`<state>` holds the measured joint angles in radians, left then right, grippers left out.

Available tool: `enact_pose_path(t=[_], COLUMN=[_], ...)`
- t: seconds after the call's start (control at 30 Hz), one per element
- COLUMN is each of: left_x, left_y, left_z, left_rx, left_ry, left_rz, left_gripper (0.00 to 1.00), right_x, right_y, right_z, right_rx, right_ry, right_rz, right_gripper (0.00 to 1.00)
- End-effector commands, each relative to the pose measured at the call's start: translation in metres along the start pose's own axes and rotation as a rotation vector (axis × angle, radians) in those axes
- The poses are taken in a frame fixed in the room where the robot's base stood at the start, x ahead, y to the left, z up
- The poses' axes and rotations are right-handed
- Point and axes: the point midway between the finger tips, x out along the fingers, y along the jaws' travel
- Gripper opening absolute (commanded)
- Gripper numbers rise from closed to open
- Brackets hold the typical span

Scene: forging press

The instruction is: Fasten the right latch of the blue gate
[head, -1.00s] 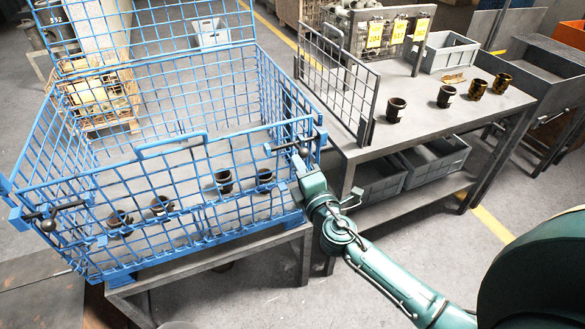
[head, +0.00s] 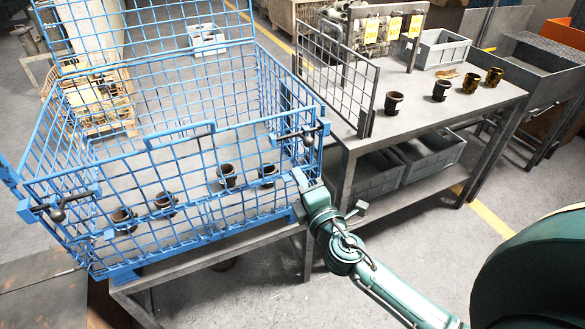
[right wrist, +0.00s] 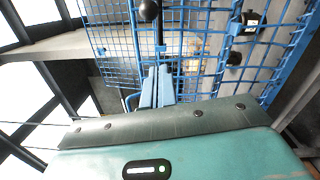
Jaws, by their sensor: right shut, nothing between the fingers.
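The blue gate (head: 180,136) is the mesh front panel of a blue wire cage, and it stands upright. The right latch (head: 303,136) is a dark bar with a ball knob at the gate's upper right corner, beside the blue corner post. How far its bar reaches into the post is too small to tell. My right gripper (head: 299,176) is shut and empty, just below the latch and apart from it. In the right wrist view its fingers (right wrist: 158,88) are together, with the black ball knob (right wrist: 149,10) beyond the tips. My left gripper is out of view.
The left latch (head: 57,214) is at the gate's other corner. Several dark cups (head: 227,176) show through the mesh. A grey table (head: 425,122) on the right holds a mesh panel (head: 335,75), more cups and a grey bin (head: 445,50). Floor is open in front.

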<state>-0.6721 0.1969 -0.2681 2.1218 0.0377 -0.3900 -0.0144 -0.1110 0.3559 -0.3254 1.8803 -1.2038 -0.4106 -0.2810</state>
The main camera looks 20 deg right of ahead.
Motion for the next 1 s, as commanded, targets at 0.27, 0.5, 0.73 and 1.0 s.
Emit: enact_pose_path(t=[0.27, 0.5, 0.73, 1.0], left_x=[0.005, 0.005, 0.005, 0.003], left_y=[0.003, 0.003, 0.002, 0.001], left_z=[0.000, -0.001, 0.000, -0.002], left_rx=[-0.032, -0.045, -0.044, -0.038], left_ry=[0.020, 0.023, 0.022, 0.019], left_rz=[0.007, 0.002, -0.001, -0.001], left_gripper=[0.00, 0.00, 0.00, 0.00], right_x=[-0.042, -0.049, -0.049, -0.053], right_y=[-0.001, 0.000, 0.000, -0.005], right_z=[-0.001, 0.000, 0.000, -0.003], right_rx=[-0.001, -0.002, -0.001, 0.061], right_ry=[0.001, 0.000, 0.000, 0.005], right_rz=[0.000, 0.001, 0.001, -0.034], right_gripper=[0.00, 0.00, 0.00, 0.00])
